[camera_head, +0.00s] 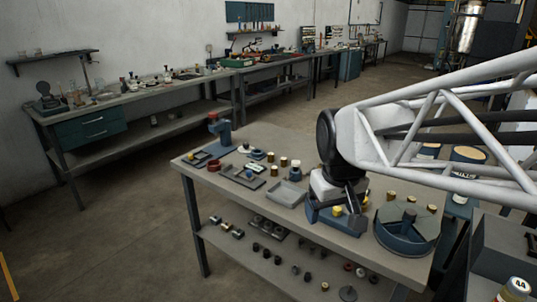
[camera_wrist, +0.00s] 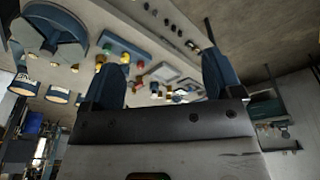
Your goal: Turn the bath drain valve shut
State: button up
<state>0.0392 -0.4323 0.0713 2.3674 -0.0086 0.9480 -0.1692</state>
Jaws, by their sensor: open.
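My gripper (camera_head: 346,200) hangs over the right half of the near workbench, and its two blue fingers stand wide apart with nothing between them in the wrist view (camera_wrist: 163,60). Below it is a blue fixture (camera_head: 318,214) with a yellow knob (camera_head: 337,210), partly hidden by the gripper. The wrist view shows a panel (camera_wrist: 128,48) with small red and yellow knobs near the left finger. A round blue bath-like vessel (camera_head: 380,240) with a grey divided top stands right of the gripper. I cannot tell for sure which knob is the bath drain valve.
Left on the workbench (camera_head: 235,205) are a grey tray (camera_head: 287,193), a blue vise-like stand (camera_head: 220,132) and several small brass-coloured cylinders. A lower shelf holds small parts. A dark grey box (camera_head: 500,257) stands at the right. Open floor lies left of the bench.

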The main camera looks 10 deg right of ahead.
jog(key=w+d+n, duration=0.2)
jog(key=w+d, duration=0.1)
jog(key=w, duration=1.1)
jog(key=w+d+f+n, duration=0.1)
jog(key=w+d+f, duration=0.2)
jog(key=w, duration=0.7)
jog(key=w+d+f+n+g, duration=0.1)
jog(key=w+d+f+n, duration=0.1)
jog(key=w+f, duration=0.5)
jog(key=w+d+f+n+g, duration=0.1)
jog(key=w+d+f, duration=0.4)
jog(key=w, duration=1)
jog(key=shift+w+n, duration=0.1)
jog(key=shift+n, duration=0.5)
jog(key=shift+w+d+f, duration=0.1)
jog(key=shift+w+f, duration=0.05)
jog(key=shift+w, duration=0.15)
jog(key=shift+f, duration=0.1)
jog(key=shift+f, duration=3.8)
jog(key=c, duration=0.9)
